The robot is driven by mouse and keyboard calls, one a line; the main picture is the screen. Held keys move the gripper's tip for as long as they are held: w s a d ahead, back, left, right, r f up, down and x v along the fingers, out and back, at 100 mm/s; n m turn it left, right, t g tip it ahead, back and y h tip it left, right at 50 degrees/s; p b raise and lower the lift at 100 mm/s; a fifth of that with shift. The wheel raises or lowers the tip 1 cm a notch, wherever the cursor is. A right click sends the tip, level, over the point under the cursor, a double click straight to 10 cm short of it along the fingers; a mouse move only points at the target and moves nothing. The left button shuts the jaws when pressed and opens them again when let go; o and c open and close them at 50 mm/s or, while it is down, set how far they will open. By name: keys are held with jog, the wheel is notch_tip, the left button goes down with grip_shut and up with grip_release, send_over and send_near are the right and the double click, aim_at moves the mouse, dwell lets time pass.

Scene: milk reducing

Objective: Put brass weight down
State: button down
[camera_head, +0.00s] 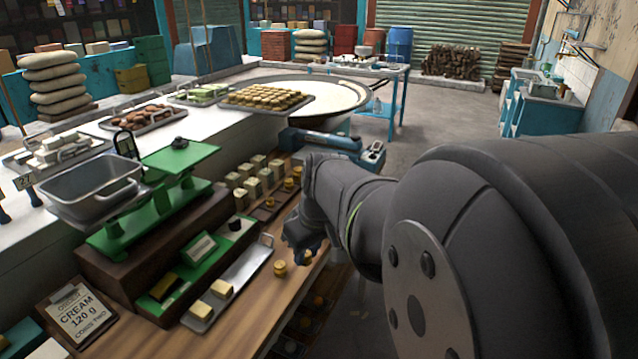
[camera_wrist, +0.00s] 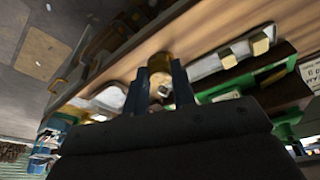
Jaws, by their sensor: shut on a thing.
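My gripper (camera_head: 305,250) is low over the wooden counter front, just right of the metal tray. In the wrist view, its two fingers (camera_wrist: 160,80) close on a small brass weight (camera_wrist: 159,60). The green balance (camera_head: 150,215) stands on a dark wooden base, with a metal pan (camera_head: 90,185) at left and a green plate (camera_head: 180,158) bearing a dark weight.
A metal tray (camera_head: 240,278) with pale blocks lies left of the gripper. Rows of pale blocks and brass pieces stand behind it. The counter's right edge is close to the gripper.

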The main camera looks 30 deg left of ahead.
jog(key=w+a+r, duration=0.4)
jog(key=a+r, duration=0.4)
jog(key=a, duration=0.2)
jog(key=w+a+r, duration=0.3)
jog(key=a+r, duration=0.5)
jog(key=a, duration=0.1)
jog(key=w+a+r, duration=0.4)
jog(key=a+r, duration=0.4)
jog(key=a, duration=0.2)
send_over(180, 160)
jog(key=shift+m, duration=0.4)
jog(key=f, duration=0.7)
jog(key=shift+s+d+f, duration=0.1)
jog(key=shift+s+d, duration=0.05)
jog(key=shift+d, duration=0.25)
jog(key=shift+f, duration=2.05)
jog(key=shift+f, duration=0.1)
jog(key=c, duration=1.2)
grip_release()
jog(key=shift+v, duration=3.9)
